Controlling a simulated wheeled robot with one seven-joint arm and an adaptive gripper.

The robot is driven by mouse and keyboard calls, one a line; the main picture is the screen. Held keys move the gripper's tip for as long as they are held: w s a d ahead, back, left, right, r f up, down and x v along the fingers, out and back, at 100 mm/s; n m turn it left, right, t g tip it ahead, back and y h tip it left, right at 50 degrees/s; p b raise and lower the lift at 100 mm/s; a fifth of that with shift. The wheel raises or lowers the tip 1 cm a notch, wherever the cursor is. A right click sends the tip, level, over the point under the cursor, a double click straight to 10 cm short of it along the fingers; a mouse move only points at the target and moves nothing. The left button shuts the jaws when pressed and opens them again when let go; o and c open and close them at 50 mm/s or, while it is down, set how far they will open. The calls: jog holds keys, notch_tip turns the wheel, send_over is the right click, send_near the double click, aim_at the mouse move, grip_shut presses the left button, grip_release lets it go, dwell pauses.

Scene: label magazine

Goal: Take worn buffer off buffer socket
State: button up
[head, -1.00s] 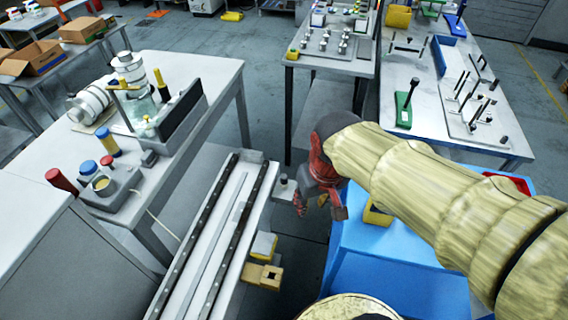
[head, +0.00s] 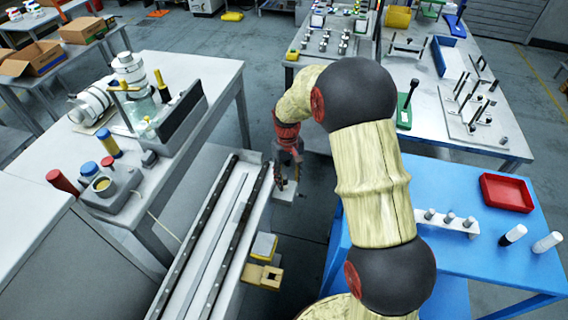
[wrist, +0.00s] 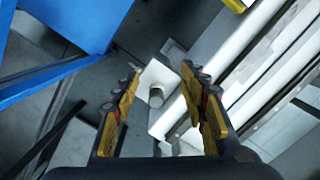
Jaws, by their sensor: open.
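A short grey cylinder (wrist: 156,97), which looks like the worn buffer, stands on a pale square plate (wrist: 159,78), apparently the buffer socket. In the wrist view it lies between and beyond my open fingers (wrist: 158,76), with no visible contact. In the head view my gripper (head: 288,182) points down over the pale plate (head: 283,197) at the right side of the rail bench. The gripper hides the cylinder there. My gripper is empty.
The blue table (head: 470,265) on the right carries a red tray (head: 507,192), a white rack (head: 447,222) and two loose cylinders (head: 530,238).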

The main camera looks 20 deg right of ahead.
aim_at(284, 177)
jog(key=shift+n+t, duration=0.5)
jog(key=w, duration=0.2)
jog(key=w+r, duration=0.1)
jog(key=w, duration=0.2)
jog(key=shift+w+d+r, duration=0.2)
jog(key=shift+w+r, duration=0.05)
jog(key=shift+w, duration=0.15)
jog(key=shift+f, duration=0.35)
notch_tip(284, 177, down, 7)
jog(key=shift+f+b, duration=0.15)
jog(key=shift+b, duration=1.1)
jog(key=shift+c, duration=0.7)
grip_shut()
jog(key=shift+r+p, duration=1.95)
jog(key=shift+r, duration=0.95)
